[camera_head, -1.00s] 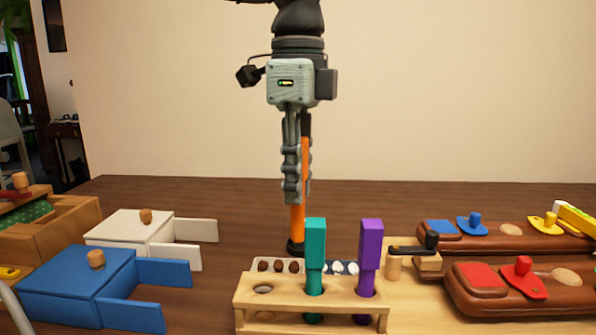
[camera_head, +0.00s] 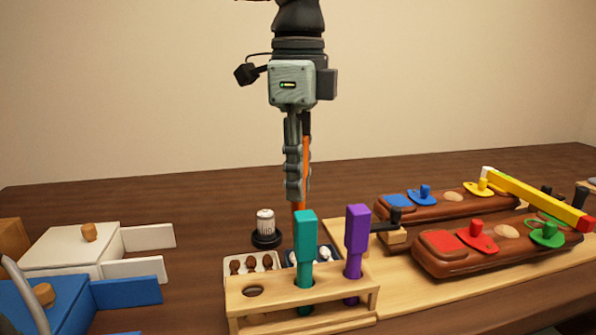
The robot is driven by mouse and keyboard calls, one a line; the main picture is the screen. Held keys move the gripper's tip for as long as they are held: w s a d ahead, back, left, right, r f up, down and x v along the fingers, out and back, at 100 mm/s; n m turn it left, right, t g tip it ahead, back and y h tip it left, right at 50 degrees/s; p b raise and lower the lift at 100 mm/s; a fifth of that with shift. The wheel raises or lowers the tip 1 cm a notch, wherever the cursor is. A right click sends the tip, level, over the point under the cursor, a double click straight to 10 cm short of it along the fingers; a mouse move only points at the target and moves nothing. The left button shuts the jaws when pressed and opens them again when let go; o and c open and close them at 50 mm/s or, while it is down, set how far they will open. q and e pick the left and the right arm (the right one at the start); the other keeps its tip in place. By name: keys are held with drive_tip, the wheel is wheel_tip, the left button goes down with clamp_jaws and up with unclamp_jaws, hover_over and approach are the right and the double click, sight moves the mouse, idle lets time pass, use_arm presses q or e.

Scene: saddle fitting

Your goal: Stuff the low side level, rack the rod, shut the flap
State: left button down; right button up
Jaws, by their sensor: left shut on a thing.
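My left gripper (camera_head: 297,190) hangs down from the top centre, shut on an upright orange rod (camera_head: 306,160). The rod's lower end is hidden behind the teal rod (camera_head: 305,240). The teal rod and a purple rod (camera_head: 356,240) stand in a wooden rack (camera_head: 300,308); the rack's left hole (camera_head: 253,291) is empty. At right lie two brown saddle pieces. The front one (camera_head: 440,265) bears a red flap (camera_head: 478,236) and a green flap (camera_head: 547,233). The rear one (camera_head: 400,211) bears a blue flap (camera_head: 424,195) and a yellow flap (camera_head: 482,188). My right gripper is not in view.
A yellow bar with a red end (camera_head: 540,200) lies across the right ends of the saddles. Trays of brown balls (camera_head: 233,263) and white balls (camera_head: 325,255) sit behind the rack. A white box (camera_head: 65,255) and blue box (camera_head: 75,300) stand at left.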

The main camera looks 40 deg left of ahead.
sight(299, 209)
use_arm(q)
drive_tip(key=shift+d, duration=0.1)
drive_tip(key=shift+f, duration=2.5)
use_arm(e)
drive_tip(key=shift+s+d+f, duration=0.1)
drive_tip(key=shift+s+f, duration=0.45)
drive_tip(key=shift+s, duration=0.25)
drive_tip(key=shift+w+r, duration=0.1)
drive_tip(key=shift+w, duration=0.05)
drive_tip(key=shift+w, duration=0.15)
